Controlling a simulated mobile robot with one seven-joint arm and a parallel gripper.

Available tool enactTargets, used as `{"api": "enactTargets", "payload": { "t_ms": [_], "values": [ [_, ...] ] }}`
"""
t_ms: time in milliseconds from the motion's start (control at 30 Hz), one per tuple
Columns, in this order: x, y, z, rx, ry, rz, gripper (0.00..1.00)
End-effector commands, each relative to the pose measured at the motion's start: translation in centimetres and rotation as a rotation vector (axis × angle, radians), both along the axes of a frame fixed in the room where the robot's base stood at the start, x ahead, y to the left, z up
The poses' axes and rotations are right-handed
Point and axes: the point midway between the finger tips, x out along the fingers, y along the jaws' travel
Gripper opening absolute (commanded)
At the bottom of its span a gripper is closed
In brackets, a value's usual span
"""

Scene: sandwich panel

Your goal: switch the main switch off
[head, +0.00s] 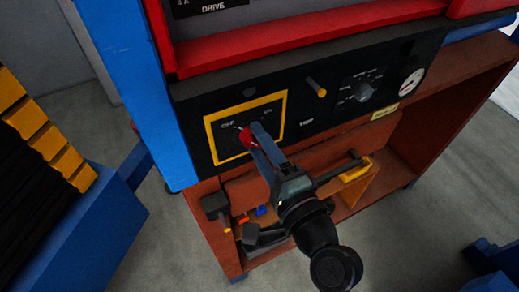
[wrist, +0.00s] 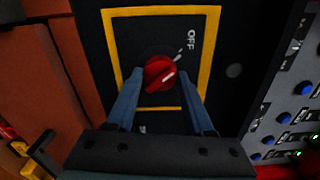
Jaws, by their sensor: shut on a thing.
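The main switch is a red rotary knob (wrist: 158,72) on a black plate inside a yellow square frame (wrist: 113,40). In the head view the knob (head: 246,138) shows at the left of the black control panel, partly hidden by a finger. In the wrist view a white line on the knob slants up to the right, and a white tick with the word OFF (wrist: 191,40) lies up and right of it. My gripper (head: 258,134) is shut on the knob, with one blue finger on each side; it also shows in the wrist view (wrist: 160,92).
Right of the switch, the panel carries a small orange-tipped lever (head: 316,87), a black selector knob (head: 362,91) and a white gauge (head: 411,83). An open reddish-brown cabinet (head: 440,130) lies below. A blue post (head: 130,80) stands left of the panel. Grey floor shows at the lower left.

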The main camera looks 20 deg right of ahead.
Motion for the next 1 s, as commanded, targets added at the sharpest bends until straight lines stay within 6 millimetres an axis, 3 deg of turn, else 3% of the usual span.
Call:
{"api": "enactTargets", "payload": {
  "t_ms": [300,833,867,1000],
  "values": [
    [0.00,-0.03,-0.04,-0.115,-0.004,-0.001,0.00],
    [0.00,-0.04,0.08,-0.138,-0.005,-0.001,0.00],
    [0.00,-0.04,0.08,-0.138,-0.005,-0.001,0.56],
    [0.00,-0.03,0.08,-0.137,-0.006,-0.001,0.82]
  ]
}}
